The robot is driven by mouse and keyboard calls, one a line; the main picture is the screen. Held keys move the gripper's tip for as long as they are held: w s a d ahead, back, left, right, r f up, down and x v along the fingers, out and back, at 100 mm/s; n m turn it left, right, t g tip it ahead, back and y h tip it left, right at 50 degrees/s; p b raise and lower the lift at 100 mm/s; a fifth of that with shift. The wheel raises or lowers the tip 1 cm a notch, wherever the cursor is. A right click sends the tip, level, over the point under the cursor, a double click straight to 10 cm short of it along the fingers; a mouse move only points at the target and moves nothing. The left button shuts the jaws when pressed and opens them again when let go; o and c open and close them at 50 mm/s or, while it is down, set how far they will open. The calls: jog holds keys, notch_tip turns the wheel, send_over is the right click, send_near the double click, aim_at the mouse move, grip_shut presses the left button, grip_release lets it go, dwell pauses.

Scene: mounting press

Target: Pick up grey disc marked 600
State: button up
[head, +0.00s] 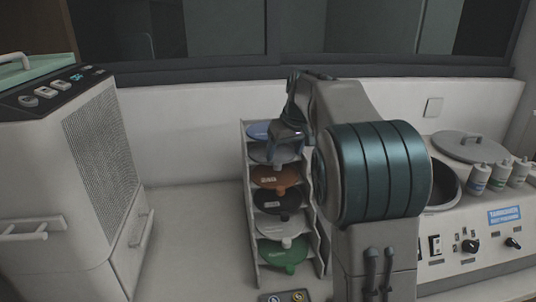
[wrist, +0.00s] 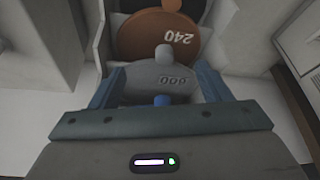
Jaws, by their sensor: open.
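The grey disc marked 600 (wrist: 165,82) lies in view between my gripper's fingers in the wrist view, its number upside down and a pale knob on its edge. In the head view the grey disc (head: 262,151) sits in the second slot from the top of the rack, partly hidden by my gripper (head: 286,150). My gripper (wrist: 158,76) is open, one blue-grey finger on each side of the disc. I cannot tell whether the fingers touch it.
The upright rack (head: 252,232) also holds a blue disc (head: 258,131) above and orange (head: 270,176), black (head: 272,202), light grey (head: 275,228) and green (head: 280,252) discs below. A grey machine (head: 100,150) stands left, a bench unit (head: 470,245) with bottles right.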

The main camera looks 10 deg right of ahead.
aim_at(284, 153)
jog(key=shift+w+d+p+x, duration=0.15)
jog(key=shift+w+p+x, duration=0.1)
jog(key=shift+x, duration=1.05)
jog(key=shift+w+d+p+x, duration=0.1)
jog(key=shift+p+x, duration=0.15)
jog(key=shift+x, duration=1.05)
jog(key=shift+r, duration=0.1)
grip_shut()
